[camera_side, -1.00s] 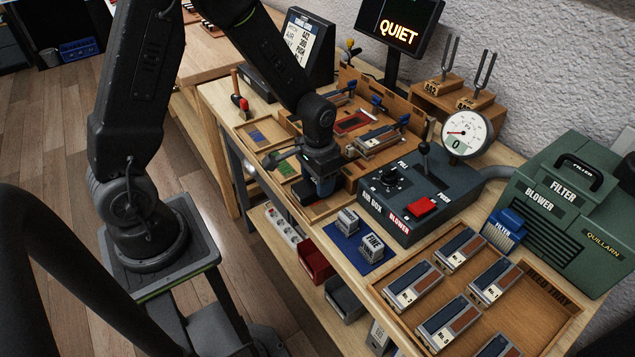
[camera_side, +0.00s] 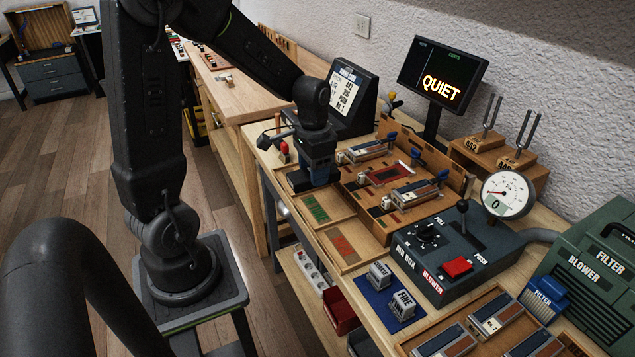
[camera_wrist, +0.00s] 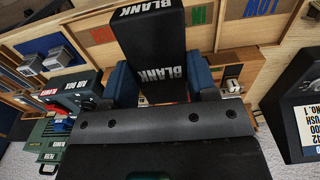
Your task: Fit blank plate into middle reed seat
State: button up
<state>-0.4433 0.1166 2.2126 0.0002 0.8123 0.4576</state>
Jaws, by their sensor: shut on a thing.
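My gripper (camera_side: 318,178) is over the far end of the shallow sectioned tray, left of the wooden reed frame (camera_side: 372,190). In the wrist view its blue fingers (camera_wrist: 165,85) are shut on the blank plate (camera_wrist: 150,38), a black block lettered BLANK in white on two faces. The plate is hidden in the side view by the gripper. The middle reed seat (camera_side: 386,175) shows as a reddish recess, with no plate visible in it. Silver reed plates sit on either side of it, one behind (camera_side: 362,152) and one in front (camera_side: 412,192), each with a blue-handled clamp.
Green (camera_side: 315,208) and orange (camera_side: 343,247) tray sections lie in front of my gripper. A red-topped tool (camera_side: 284,150) and a tilted sign (camera_side: 343,95) stand close by. The air box (camera_side: 445,250) with its lever and a gauge (camera_side: 507,193) are to the right.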

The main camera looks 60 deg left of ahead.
jog(key=w+a+r, duration=0.1)
jog(key=w+a, duration=0.1)
jog(key=w, duration=1)
send_near(388, 174)
jog(key=shift+f, duration=2.6)
jog(key=shift+f, duration=0.6)
jog(key=o, duration=1.1)
jog(key=shift+c, duration=0.2)
notch_tip(388, 174, up, 14)
jog(key=shift+f, duration=0.1)
